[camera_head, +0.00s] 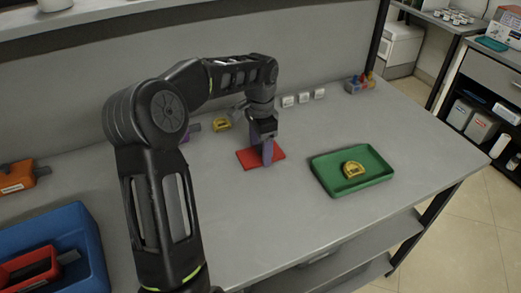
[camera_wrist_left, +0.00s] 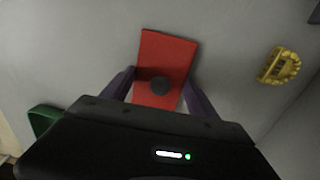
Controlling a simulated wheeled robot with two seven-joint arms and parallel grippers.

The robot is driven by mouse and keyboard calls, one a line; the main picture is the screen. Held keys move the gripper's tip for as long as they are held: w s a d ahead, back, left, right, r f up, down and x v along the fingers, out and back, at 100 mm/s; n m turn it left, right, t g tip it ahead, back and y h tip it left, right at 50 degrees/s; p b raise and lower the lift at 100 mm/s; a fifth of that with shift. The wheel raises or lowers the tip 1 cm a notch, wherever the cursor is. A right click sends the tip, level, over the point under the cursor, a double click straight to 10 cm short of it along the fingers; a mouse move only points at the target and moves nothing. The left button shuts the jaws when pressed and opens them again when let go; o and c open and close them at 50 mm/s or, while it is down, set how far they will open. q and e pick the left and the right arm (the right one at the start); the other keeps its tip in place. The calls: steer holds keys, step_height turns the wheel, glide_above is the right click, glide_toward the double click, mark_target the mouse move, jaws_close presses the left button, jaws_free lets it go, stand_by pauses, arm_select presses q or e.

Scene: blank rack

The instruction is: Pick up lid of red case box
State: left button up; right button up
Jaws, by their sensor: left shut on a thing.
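The red case box lid (camera_head: 260,158) is a flat red rectangle in the middle of the grey table. The lid looks to be at or very near the table surface. My right gripper is not in view.
A green tray (camera_head: 325,178) holding a yellow object (camera_head: 353,170) stands to the right. A blue bin (camera_head: 75,222) with a red box (camera_head: 22,272) is at front left. An orange object (camera_head: 17,177) and another yellow object (camera_head: 221,124) lie further back. The table between is clear.

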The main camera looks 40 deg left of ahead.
mark_target(261, 146)
arm_select(q)
steer(key=shift+r, duration=0.15)
steer(key=shift+r, duration=0.55)
steer(key=shift+r+b, duration=0.3)
steer(key=shift+r, duration=0.65)
steer(key=s+d+b, duration=0.1)
steer(key=s+d, duration=0.1)
steer(key=d, duration=0.3)
steer(key=s+d+b, duration=0.2)
steer(key=s+d, duration=0.1)
steer(key=d, duration=0.2)
steer(key=s+d+b, duration=0.1)
steer(key=s+d, duration=0.1)
steer(key=d, duration=0.3)
steer(key=shift+s, duration=0.4)
steer(key=shift+s+d+r, duration=0.1)
steer(key=shift+s+d, duration=0.15)
steer(key=shift+d, duration=0.3)
